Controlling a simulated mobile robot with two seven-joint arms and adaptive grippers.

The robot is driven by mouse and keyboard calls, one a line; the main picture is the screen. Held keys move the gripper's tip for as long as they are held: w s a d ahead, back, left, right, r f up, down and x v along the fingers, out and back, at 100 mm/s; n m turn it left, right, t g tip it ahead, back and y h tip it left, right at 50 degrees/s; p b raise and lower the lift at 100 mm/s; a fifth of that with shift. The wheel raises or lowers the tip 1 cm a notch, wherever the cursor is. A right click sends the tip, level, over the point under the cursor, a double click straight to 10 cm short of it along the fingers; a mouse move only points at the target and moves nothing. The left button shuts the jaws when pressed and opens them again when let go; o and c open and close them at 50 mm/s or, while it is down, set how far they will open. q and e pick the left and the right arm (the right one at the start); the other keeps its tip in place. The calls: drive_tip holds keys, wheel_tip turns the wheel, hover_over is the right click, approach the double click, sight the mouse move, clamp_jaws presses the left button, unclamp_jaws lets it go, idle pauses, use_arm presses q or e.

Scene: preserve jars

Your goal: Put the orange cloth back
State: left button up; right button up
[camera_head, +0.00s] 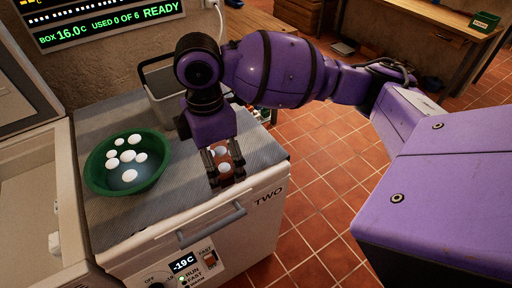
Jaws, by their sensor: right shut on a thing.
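My right gripper (221,178) points down at the right front of the chest freezer's lid, near the front edge. My left gripper is not in view.
A green bowl (94,180) with several white round things stands left on the grey lid mat (190,218). A grey bin (158,84) stands behind my gripper. The freezer marked TWO (262,222) has a front handle (212,225). An open freezer (35,200) is at left.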

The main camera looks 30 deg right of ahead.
drive_tip(key=n, duration=0.2)
drive_tip(key=a+n, duration=0.1)
drive_tip(key=n, duration=0.2)
drive_tip(key=shift+w+a+f+n+b, duration=0.15)
drive_tip(key=shift+w+f+n+b, duration=0.25)
drive_tip(key=n, duration=0.2)
drive_tip(key=shift+w+a+f+n, duration=0.15)
drive_tip(key=shift+a+n, duration=0.1)
drive_tip(key=shift+n, duration=0.15)
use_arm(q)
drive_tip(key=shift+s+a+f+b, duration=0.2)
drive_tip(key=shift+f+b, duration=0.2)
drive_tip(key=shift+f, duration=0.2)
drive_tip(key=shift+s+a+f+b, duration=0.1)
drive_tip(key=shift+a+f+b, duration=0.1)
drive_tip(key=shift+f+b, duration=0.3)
use_arm(e)
drive_tip(key=shift+w+a+f+n, duration=0.1)
drive_tip(key=shift+a+n, duration=0.2)
drive_tip(key=shift+n, duration=1.45)
drive_tip(key=shift+w+a+f+n, duration=0.15)
drive_tip(key=shift+a+n, duration=0.15)
drive_tip(key=shift+n, duration=1.4)
drive_tip(key=shift+w+a+f+n, duration=0.1)
drive_tip(key=shift+a+n, duration=0.2)
drive_tip(key=shift+n, duration=1.45)
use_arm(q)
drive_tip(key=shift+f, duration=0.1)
